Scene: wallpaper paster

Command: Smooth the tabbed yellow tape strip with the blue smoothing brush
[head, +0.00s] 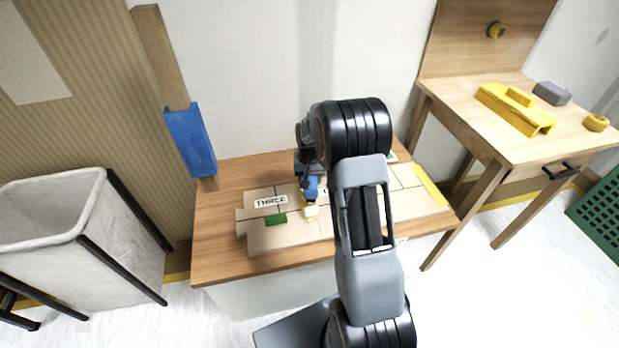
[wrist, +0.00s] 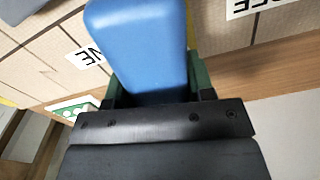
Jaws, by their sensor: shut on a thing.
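My gripper (head: 309,176) is low over the panelled board (head: 285,238) on the wooden table. It is shut on the blue smoothing brush (head: 311,188). In the wrist view the blue handle (wrist: 140,45) fills the space between the dark green fingers. The brush's pale lower end (head: 312,211) is at the board, and I cannot tell whether it touches. A little yellow shows beside the brush, partly hidden by it. A yellow strip (head: 429,185) lies at the board's right end. I cannot make out a tab on either yellow patch.
A "THREE" card (head: 269,201) and a green piece (head: 276,219) lie left of the brush. My arm hides the board's middle. A blue-and-wood post (head: 190,140) stands behind left, a grey bin (head: 70,235) at left. A right-hand workbench (head: 475,98) holds yellow and grey items.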

